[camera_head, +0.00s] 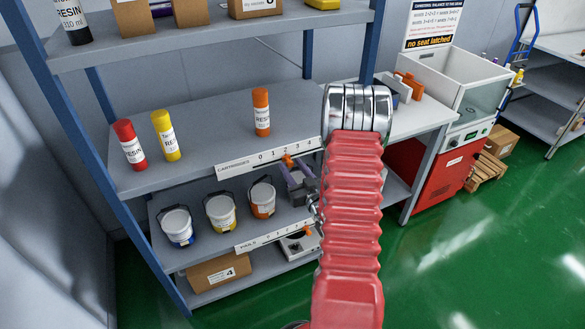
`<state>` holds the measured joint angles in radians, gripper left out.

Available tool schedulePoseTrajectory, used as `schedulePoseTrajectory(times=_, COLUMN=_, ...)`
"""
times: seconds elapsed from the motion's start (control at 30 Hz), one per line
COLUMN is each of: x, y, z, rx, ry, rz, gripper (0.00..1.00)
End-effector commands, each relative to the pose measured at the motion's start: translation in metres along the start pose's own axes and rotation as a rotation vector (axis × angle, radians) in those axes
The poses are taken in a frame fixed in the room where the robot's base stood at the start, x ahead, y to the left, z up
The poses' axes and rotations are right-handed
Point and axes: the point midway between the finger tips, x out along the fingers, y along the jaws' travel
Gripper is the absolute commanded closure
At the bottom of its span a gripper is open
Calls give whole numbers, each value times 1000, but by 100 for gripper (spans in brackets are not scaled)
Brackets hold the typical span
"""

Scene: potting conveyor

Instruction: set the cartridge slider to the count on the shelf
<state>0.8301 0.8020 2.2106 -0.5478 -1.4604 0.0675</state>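The cartridge slider (288,161) is a small orange marker on the front edge of the middle shelf, under the label strip (240,164) reading CARTRIDGES 0 to 4. It sits around the 2, but its exact mark is hard to tell. Three cartridges stand on that shelf: a red cartridge (130,145), a yellow cartridge (166,136) and an orange cartridge (262,112). My gripper (297,166) is at the strip, its two purple-grey fingers apart, with the slider close to the left fingertip. Whether they touch is unclear. My red arm hides the shelf's right end.
The lower shelf holds several pails (221,212) and a PAILS strip (262,241) with its own orange slider (308,231). A blue post (65,110) bounds the left. A red-fronted machine (448,162) stands right.

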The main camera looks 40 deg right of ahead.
Motion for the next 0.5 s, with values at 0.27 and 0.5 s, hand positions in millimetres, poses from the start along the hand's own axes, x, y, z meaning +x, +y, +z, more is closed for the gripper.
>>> schedulePoseTrajectory(times=0.27, x=2, y=0, z=0, rx=0, ry=0, rz=0, gripper=62)
schedulePoseTrajectory(times=0.5, x=2, y=0, z=0, rx=0, ry=0, rz=0, gripper=76)
